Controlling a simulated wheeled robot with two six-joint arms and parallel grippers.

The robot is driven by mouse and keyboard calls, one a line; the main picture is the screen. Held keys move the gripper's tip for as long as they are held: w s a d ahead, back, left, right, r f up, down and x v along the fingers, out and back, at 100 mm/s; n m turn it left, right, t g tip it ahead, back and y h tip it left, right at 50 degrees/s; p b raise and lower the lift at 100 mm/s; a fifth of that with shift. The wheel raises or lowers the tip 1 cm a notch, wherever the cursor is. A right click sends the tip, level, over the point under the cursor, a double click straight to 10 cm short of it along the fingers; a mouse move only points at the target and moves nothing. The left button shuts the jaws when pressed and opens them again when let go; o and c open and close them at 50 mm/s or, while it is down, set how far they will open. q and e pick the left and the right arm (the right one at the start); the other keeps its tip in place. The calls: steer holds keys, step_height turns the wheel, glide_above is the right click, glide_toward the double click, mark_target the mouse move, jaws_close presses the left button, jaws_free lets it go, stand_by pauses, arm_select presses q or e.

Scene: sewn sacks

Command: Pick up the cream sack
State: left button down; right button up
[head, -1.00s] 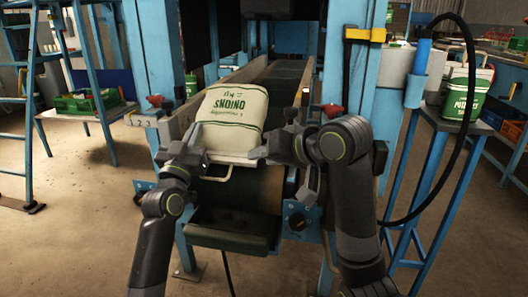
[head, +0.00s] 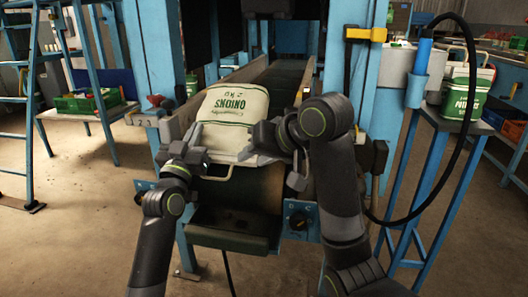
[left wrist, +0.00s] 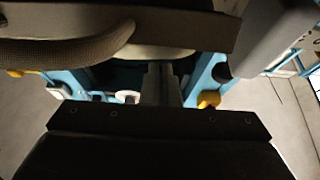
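The cream sack (head: 233,112) with green print lies on the near end of the conveyor, its pale handle loop (head: 216,174) hanging at the front. My left gripper (head: 190,157) is at the sack's front left corner. My right gripper (head: 258,146) is at its front right corner, partly hidden by my arm. The fingers are too small and dark to tell open from shut. In the left wrist view, dark gripper parts and a rounded woven shape fill the top, with a thin pale strip of sack (left wrist: 160,50) below them.
A cream sack with green print (head: 463,92) stands on a blue stand at right. The blue conveyor posts (head: 157,55) rise on both sides. A dark tray (head: 232,229) juts out below the belt. A black hose hangs at right.

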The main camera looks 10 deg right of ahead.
mark_target(231, 171)
arm_select(q)
steer(key=shift+w+f, duration=0.15)
steer(key=shift+f, duration=0.35)
arm_select(e)
steer(key=x, duration=0.9)
steer(key=shift+w+a+f, duration=0.1)
steer(key=shift+f, duration=0.05)
jaws_close()
stand_by(0.5)
arm_select(q)
steer(key=shift+r, duration=0.75)
steer(key=v, duration=1.2)
